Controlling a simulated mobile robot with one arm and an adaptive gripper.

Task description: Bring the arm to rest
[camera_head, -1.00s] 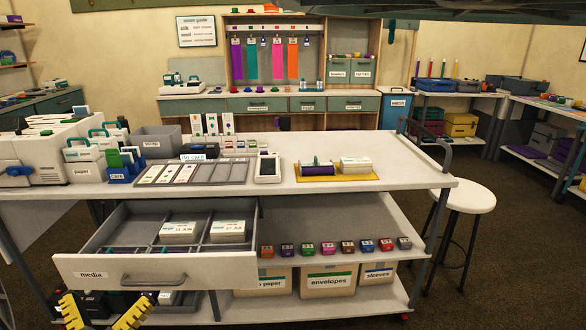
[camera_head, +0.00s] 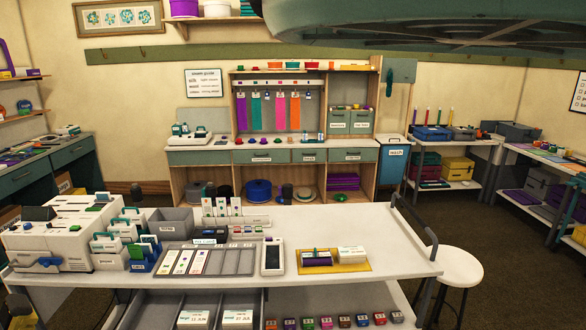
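My gripper and arm are not visible in this head view, so the gripper's pose and state are hidden. The open drawer (camera_head: 124,314) of the central workbench (camera_head: 335,222) shows only in part at the bottom edge. White labelled boxes (camera_head: 238,318) lie in its compartments. The drawer's front is out of frame.
On the workbench stand white machines (camera_head: 50,248) at left, a strip tray (camera_head: 235,262) and a yellow mat (camera_head: 365,267). A stool (camera_head: 458,268) stands at right. A large green shape (camera_head: 430,22) fills the top right. Floor is visible beyond the stool.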

